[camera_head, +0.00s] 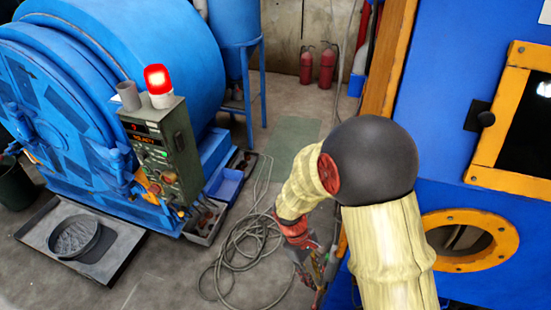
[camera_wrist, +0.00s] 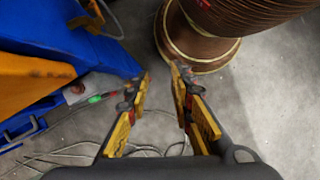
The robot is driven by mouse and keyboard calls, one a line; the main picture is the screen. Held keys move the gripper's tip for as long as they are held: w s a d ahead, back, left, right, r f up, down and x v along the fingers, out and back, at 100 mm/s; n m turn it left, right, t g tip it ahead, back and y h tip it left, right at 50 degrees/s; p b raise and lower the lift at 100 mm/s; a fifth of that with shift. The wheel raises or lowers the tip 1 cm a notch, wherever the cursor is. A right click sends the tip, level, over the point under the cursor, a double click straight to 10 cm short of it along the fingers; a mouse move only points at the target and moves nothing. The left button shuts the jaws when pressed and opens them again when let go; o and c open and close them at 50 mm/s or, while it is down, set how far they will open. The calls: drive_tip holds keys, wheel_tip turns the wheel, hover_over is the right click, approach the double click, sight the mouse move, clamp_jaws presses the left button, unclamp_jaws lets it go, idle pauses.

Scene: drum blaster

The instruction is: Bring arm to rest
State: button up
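My arm, in a cream sleeve with a dark round joint, reaches down on the right of the head view. My gripper (camera_head: 312,268) hangs low beside the blue cabinet, partly hidden by the arm. In the wrist view my gripper (camera_wrist: 160,78) shows two yellow and dark fingers, spread apart with a gap between them. Nothing is between the fingers; bare concrete floor shows through the gap.
A blue cabinet (camera_head: 440,120) with a round orange-rimmed port (camera_head: 505,235) stands close on the right. A blue drum machine (camera_head: 150,50) with a lit red beacon (camera_head: 157,80) stands left. A coiled cable (camera_head: 245,245) lies on the floor between. Two red extinguishers (camera_head: 327,66) stand behind.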

drive_tip(key=s+d+r+m+t+y, duration=0.1)
drive_tip(key=s+d+r+m+t, duration=0.1)
drive_tip(key=r, duration=0.8)
drive_tip(key=s+d+r+m+t+y, duration=0.1)
drive_tip(key=s+d+r+m+t, duration=0.2)
drive_tip(key=r, duration=0.8)
drive_tip(key=s+d+r+m+t+y, duration=0.1)
drive_tip(key=s+r+m+t, duration=0.3)
drive_tip(key=r, duration=0.7)
drive_tip(key=shift+s+d+r+m+y, duration=0.2)
drive_tip(key=shift+d+m+y, duration=0.1)
drive_tip(key=shift+d, duration=0.35)
